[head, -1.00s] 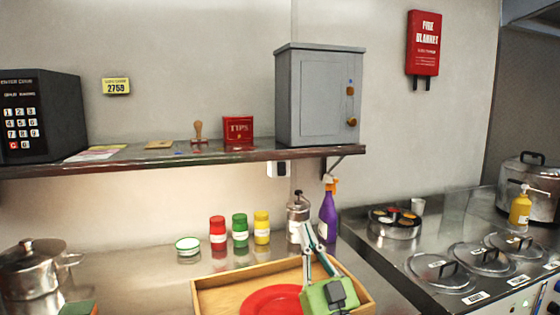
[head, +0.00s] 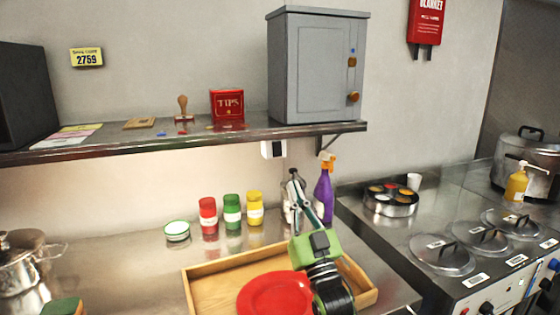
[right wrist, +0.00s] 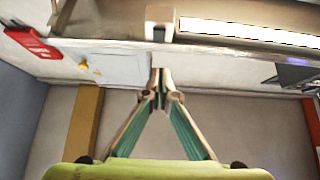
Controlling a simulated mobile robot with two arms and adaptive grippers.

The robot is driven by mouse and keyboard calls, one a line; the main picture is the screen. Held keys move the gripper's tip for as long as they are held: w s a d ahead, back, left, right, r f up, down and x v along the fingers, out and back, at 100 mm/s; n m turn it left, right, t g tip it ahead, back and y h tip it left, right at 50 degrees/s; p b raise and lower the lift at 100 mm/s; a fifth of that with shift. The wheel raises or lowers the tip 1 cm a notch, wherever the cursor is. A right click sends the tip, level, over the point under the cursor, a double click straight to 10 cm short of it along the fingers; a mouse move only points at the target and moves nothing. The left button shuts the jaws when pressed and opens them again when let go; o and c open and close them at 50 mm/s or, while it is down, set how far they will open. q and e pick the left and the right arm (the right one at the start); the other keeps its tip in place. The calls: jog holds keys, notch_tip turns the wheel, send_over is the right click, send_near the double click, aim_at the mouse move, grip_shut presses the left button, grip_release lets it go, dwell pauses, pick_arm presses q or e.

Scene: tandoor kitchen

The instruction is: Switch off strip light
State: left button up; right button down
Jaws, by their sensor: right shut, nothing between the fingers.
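The strip light shows in the right wrist view as a bright white, lit bar (right wrist: 250,33) along the shelf's underside. In the head view the bar is hidden under the shelf, but the wall below glows warm. A small white box with a dark part (head: 272,149), seemingly the switch, sits just under the shelf; a pale box (right wrist: 160,20) at the bar's end shows in the right wrist view. My right gripper (head: 296,178) is shut and empty, pointing up, below and slightly right of the white box, apparently apart from it.
The metal shelf (head: 180,138) carries a grey cabinet (head: 318,70) and a red tips box (head: 227,105). Under my right arm are a wooden tray (head: 205,292) and red plate (head: 275,297). A purple spray bottle (head: 323,195) and several jars stand near the wall.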

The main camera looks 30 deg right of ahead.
aim_at(276, 149)
jog(key=shift+w+d+r+p, duration=0.4)
jog(key=shift+w+r+p, duration=0.25)
jog(key=shift+w, duration=1)
jog(key=shift+w+d+r+p, duration=0.4)
jog(key=shift+w+r, duration=0.35)
jog(key=shift+w, duration=0.9)
jog(key=shift+w+d+r+p, duration=0.4)
jog(key=shift+w+r+p, duration=0.25)
jog(key=shift+w, duration=1)
